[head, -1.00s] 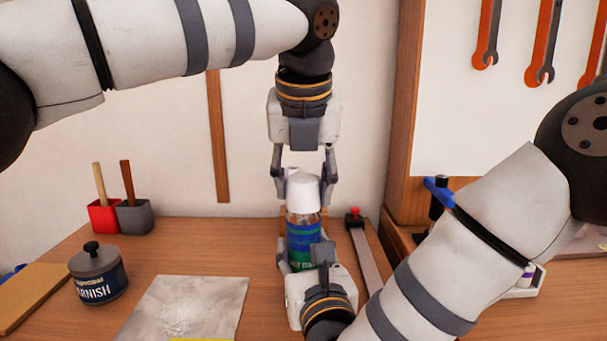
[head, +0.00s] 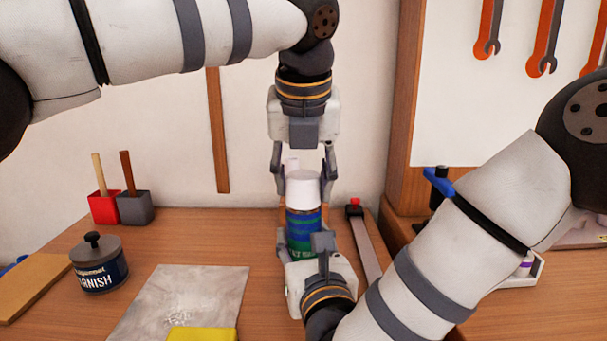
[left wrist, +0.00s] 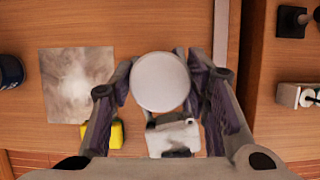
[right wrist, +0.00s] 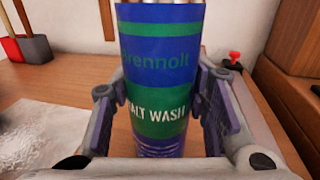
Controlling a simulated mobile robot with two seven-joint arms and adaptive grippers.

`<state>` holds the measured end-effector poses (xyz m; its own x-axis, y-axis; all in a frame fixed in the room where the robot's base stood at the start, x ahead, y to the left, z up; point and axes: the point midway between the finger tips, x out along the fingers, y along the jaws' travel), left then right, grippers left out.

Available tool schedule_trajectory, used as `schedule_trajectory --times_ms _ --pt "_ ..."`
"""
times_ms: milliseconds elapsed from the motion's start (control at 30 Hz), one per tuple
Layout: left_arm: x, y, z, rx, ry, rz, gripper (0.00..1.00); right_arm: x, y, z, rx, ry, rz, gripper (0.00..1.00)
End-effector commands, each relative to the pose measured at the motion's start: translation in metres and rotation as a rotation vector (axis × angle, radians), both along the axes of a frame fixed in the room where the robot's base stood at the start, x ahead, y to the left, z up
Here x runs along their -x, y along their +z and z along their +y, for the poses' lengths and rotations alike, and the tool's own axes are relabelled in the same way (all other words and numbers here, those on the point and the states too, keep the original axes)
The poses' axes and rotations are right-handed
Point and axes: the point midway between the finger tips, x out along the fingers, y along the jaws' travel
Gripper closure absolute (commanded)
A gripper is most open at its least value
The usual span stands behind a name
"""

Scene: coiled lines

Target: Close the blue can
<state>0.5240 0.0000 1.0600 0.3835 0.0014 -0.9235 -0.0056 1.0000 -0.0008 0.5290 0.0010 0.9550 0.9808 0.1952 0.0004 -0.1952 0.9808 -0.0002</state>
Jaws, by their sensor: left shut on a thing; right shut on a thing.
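The blue can (head: 303,228), with green bands, stands upright in the middle of the head view; its label fills the right wrist view (right wrist: 160,60). My right gripper (head: 303,240) is shut on the can's body from the front. A white cap (head: 304,189) is directly over the can's top, lined up with it. My left gripper (head: 304,182) points down and is shut on the cap, one finger on each side. The left wrist view shows the cap's round top (left wrist: 160,82). A silvery rim shows at the can's top in the right wrist view. Whether the cap is fully seated I cannot tell.
A varnish tin (head: 99,268) and a stained sheet (head: 190,297) lie to the left, with a yellow block (head: 203,335) at the front. Red and grey pots (head: 134,208) stand behind. A clamp bar (head: 366,245) lies close right of the can.

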Motion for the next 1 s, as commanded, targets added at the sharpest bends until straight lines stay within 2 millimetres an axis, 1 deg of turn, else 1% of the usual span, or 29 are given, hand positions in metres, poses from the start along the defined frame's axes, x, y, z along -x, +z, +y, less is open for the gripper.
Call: schedule_trajectory --times_ms 67,100,167,467,567,667,900,1000 --pt "0.000 -0.002 0.000 0.000 0.001 0.000 0.68 0.000 0.000 0.000 0.000 0.000 0.001 1.00" --pt "0.000 -0.002 0.000 0.000 0.001 0.000 0.48 0.000 0.000 0.000 0.000 0.000 0.001 1.00" --pt "0.000 -0.001 0.000 0.000 0.001 0.000 0.34 0.000 0.000 0.000 0.000 0.000 0.001 1.00" --pt "0.000 -0.001 0.000 0.000 0.000 0.000 0.33 0.000 0.000 0.000 0.000 0.000 0.001 1.00" --pt "0.003 0.007 0.000 0.001 0.000 -0.002 0.33 0.000 0.000 0.000 0.000 0.000 0.001 1.00" --pt "0.010 0.024 0.000 0.001 0.000 -0.005 0.33 0.000 0.000 0.000 0.000 0.000 0.001 1.00" --pt "0.032 0.077 -0.001 0.001 0.001 -0.003 0.33 0.000 0.000 0.000 0.000 0.000 0.001 1.00" --pt "0.038 0.093 0.000 0.002 0.002 -0.003 0.33 0.000 0.000 0.000 0.000 0.000 0.001 1.00"
